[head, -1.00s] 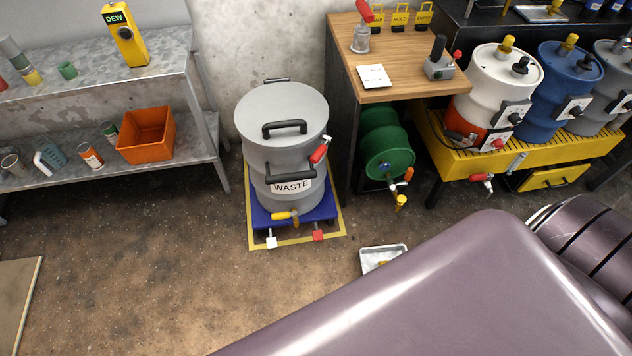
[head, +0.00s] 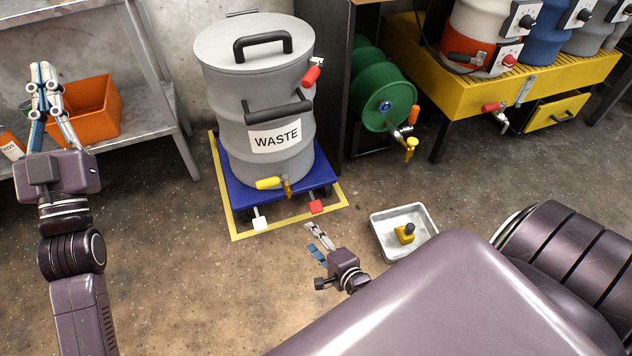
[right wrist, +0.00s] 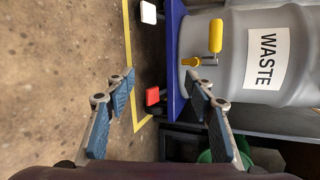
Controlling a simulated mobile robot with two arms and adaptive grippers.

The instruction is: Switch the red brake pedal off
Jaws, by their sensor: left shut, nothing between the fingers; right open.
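The red brake pedal (head: 316,206) sticks out at the front of the blue dolly (head: 240,193) under the grey waste drum (head: 258,100). A white pedal (head: 260,223) is to its left. My right gripper (head: 315,238) is just in front of and below the red pedal in the head view, apart from it. In the right wrist view the red pedal (right wrist: 152,95) shows between the two spread fingers (right wrist: 162,88), farther off. My left gripper (head: 45,80) is raised at the left, shut and empty, in front of the orange bin in the picture.
A metal tray (head: 376,236) with a small yellow and black part lies on the floor right of my right gripper. A yellow-handled tap (head: 270,183) hangs above the pedals. A green drum (head: 384,95) is behind right. Floor to the left is clear.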

